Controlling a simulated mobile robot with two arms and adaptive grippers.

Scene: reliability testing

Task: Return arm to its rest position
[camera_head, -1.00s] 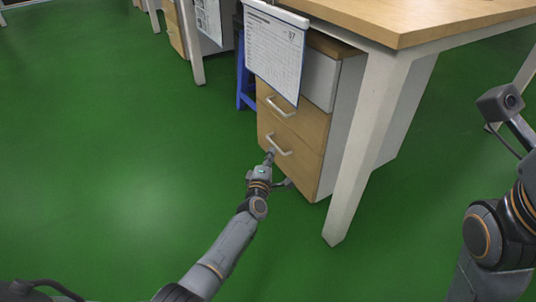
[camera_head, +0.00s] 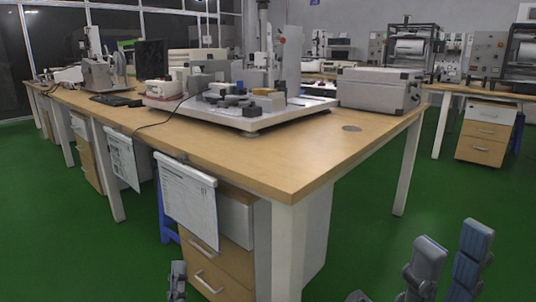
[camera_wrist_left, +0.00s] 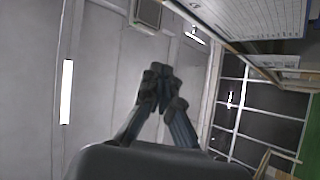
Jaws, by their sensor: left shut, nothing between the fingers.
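My left gripper (camera_head: 177,281) shows low in the head view, upright in front of the drawer cabinet (camera_head: 228,262). In the left wrist view its fingertips (camera_wrist_left: 158,73) meet, and nothing is between them. Most of the left arm is out of view. My right gripper (camera_head: 452,245) stands at the lower right of the head view, its two fingers pointing up and apart, empty, over the green floor. The cabinet's visible drawers look closed.
The wooden table (camera_head: 330,150) holds a white board with grey parts (camera_head: 240,112) and a grey case (camera_head: 380,89). A paper chart (camera_head: 188,197) hangs at its front edge. A white leg (camera_head: 286,255) stands beside the cabinet. Green floor (camera_head: 365,235) is free at right.

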